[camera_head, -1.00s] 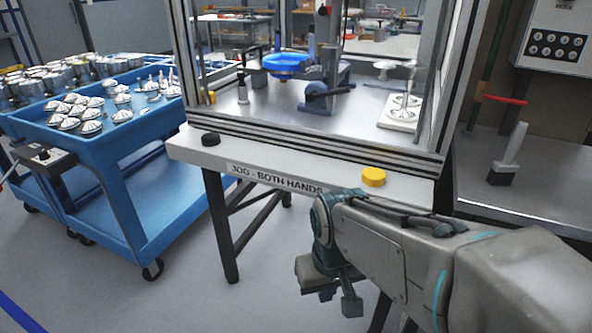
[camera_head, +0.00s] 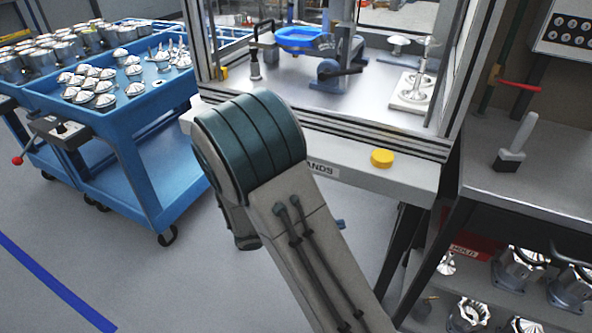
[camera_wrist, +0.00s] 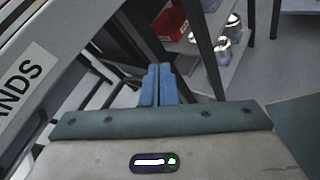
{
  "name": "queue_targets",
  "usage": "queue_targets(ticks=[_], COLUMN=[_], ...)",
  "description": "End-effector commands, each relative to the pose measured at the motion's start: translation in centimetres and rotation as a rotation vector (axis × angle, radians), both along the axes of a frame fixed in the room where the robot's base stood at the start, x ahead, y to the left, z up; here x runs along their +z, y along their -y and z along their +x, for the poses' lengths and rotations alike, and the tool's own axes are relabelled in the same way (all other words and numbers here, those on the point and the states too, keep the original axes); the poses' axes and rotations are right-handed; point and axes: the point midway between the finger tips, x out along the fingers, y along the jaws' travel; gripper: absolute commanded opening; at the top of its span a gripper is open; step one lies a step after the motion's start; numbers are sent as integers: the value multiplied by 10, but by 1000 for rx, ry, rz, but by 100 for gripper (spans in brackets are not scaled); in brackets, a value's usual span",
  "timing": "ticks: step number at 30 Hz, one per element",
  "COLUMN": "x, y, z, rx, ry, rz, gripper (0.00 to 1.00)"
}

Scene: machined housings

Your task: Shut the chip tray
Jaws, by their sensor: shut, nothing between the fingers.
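I cannot pick out a chip tray for certain in either view. The machine's table (camera_head: 400,178) has a front edge with a label partly reading "ANDS", and the label shows large at the left of the wrist view (camera_wrist: 24,85). My gripper (camera_wrist: 158,72) is shut and empty, its two blue fingers side by side. It points at the space under the table, with dark legs beyond it. In the head view my arm hides most of my gripper and part of the table front.
A blue cart (camera_head: 120,130) with metal parts stands at left. A yellow button (camera_head: 382,158) sits on the table front. A blue dish (camera_head: 308,38) is inside the enclosure. At right, a bench (camera_head: 545,165) holds a brush, with housings and a red bin (camera_head: 468,252) below.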

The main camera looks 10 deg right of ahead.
Motion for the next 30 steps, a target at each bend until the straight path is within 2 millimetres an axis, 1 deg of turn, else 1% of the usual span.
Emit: queue_targets(ticks=[1, 3, 5, 6, 9, 12, 16, 19, 22, 26, 30], x=[-1, -3, -6, -9, -17, -24, -32, -34, -33, -29, -23], y=[-11, -28, -44, -55, -84, -109, -129, -135, -131, -117, -99], z=[13, 31, 46, 55, 72, 83, 89, 93, 100, 117, 141], rx=[90, 212, 316, 383, 538, 658, 756, 786, 790, 788, 786], ry=[-28, -54, -72, -81, -98, -107, -112, -112, -111, -112, -112], rz=[-82, -189, -277, -331, -453, -543, -614, -635, -639, -637, -636], gripper=[0, 0, 0, 0, 0, 0, 0, 0, 0, 0, 0])
